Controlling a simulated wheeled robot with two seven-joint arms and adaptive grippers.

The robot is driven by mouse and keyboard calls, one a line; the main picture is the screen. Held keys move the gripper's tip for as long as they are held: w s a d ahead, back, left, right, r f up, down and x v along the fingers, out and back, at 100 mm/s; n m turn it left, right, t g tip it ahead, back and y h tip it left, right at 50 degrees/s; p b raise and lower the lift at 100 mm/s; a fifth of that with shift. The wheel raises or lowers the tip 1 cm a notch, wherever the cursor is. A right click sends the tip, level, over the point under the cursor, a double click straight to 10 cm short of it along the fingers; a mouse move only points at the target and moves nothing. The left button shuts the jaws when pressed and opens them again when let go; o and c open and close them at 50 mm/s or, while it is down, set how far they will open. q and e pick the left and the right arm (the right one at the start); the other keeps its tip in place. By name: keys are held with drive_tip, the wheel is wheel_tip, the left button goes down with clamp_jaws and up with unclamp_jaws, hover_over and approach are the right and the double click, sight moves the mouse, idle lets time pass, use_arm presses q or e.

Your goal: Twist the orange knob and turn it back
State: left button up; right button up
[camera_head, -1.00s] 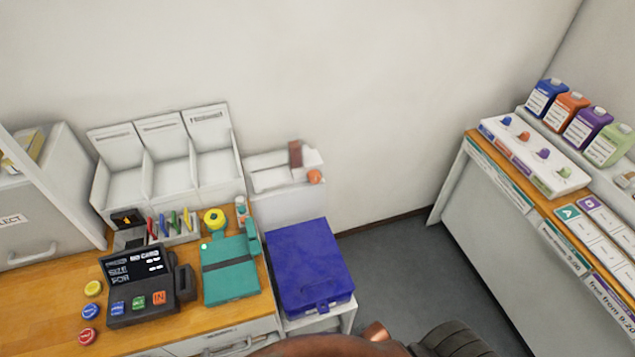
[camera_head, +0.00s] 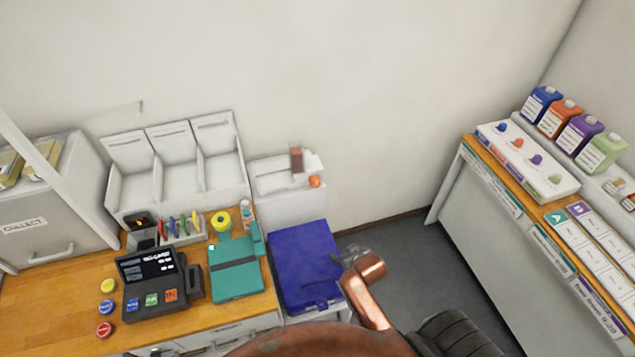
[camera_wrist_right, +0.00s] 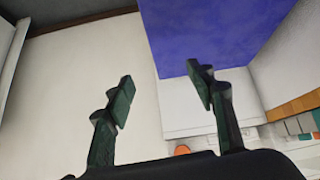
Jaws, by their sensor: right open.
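A round orange knob (camera_head: 315,181) sits on the front right of a white unit (camera_head: 282,178) against the back wall. In the right wrist view an orange part (camera_wrist_right: 182,149) shows at the bottom, partly hidden by my gripper's body; it looks like the same knob. My right gripper (camera_head: 350,254) is over the right edge of the blue box, nearer to me than the knob and apart from it. Its two fingers (camera_wrist_right: 163,92) are spread with nothing between them. My left gripper is not in view. A smaller orange knob (camera_head: 517,143) is on the right-hand panel.
The closed blue box (camera_head: 302,265) lies in front of the white unit. A teal box (camera_head: 236,270) and a dark terminal (camera_head: 158,285) stand on the wooden counter at left. The right counter holds a white panel (camera_head: 545,172) and several bottles. Floor between the counters is clear.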

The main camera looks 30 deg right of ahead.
sight(317, 184)
drive_tip(key=w+d+r+t, duration=0.1)
drive_tip(key=w+r+t, duration=0.1)
drive_tip(key=w, duration=0.6)
drive_tip(key=w+d+r+m+t, duration=0.1)
drive_tip(key=w+r, duration=0.3)
drive_tip(key=w, duration=0.5)
drive_tip(key=w+d+r+m+t, duration=0.1)
drive_tip(key=w+d+r+t, duration=0.1)
drive_tip(key=w, duration=0.6)
drive_tip(key=shift+w+d+r+t+h+p, duration=0.15)
drive_tip(key=shift+w+r+h+p, duration=0.05)
drive_tip(key=shift+r, duration=0.2)
drive_tip(key=shift+w+d+r+t+h+p, duration=0.15)
drive_tip(key=shift+w+r+h+p, duration=0.05)
drive_tip(key=shift+r, duration=0.15)
drive_tip(key=shift+w+d+f, duration=0.1)
drive_tip(key=shift+w+f, duration=0.15)
drive_tip(key=shift+w, duration=0.35)
drive_tip(key=c, duration=1.2)
